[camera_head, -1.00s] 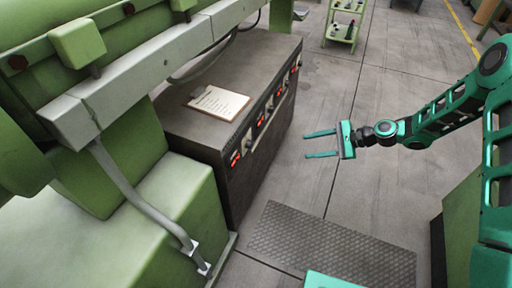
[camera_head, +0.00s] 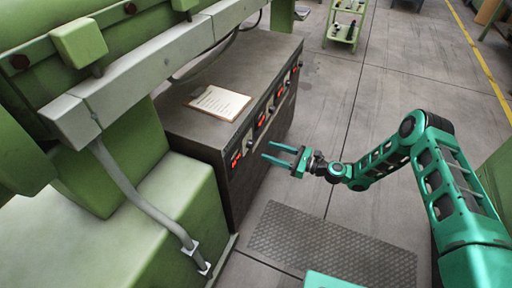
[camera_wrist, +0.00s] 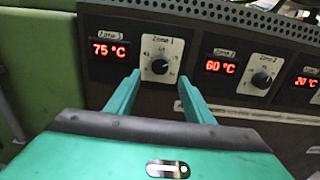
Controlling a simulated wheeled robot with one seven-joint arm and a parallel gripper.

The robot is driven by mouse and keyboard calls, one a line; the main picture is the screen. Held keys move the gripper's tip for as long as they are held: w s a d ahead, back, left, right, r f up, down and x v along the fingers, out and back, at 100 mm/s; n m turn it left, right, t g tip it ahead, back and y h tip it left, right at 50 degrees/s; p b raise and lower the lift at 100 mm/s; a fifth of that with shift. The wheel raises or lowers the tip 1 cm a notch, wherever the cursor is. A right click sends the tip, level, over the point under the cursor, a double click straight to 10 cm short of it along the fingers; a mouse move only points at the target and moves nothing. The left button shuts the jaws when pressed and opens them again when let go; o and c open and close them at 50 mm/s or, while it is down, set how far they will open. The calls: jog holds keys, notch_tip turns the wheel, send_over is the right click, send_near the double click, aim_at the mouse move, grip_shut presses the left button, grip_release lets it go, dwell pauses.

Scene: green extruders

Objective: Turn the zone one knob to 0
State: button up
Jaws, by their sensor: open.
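The zone one knob (camera_wrist: 159,67) is a dark knob on a white dial plate at the left of the control panel in the wrist view. A red display reading 75 °C (camera_wrist: 109,50) is to its left. In the head view, the dark control cabinet (camera_head: 222,158) carries the panel on its right-hand face. My gripper (camera_head: 272,153) is open and empty, its two teal fingers pointing at the panel. In the wrist view, the fingers appear below and on either side of the zone one knob, with no visible contact. The pointer's exact setting is too small to read.
A second knob (camera_wrist: 262,78) with a 60 °C display sits to the right, and a third display (camera_wrist: 306,82) beyond it. A clipboard (camera_head: 219,102) lies on the cabinet top. A green machine (camera_head: 120,220) stands left. A floor mat (camera_head: 330,245) lies in front.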

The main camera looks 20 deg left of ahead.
aim_at(253, 146)
jog(key=a, duration=0.7)
jog(key=shift+w+a, duration=0.3)
jog(key=c, duration=1)
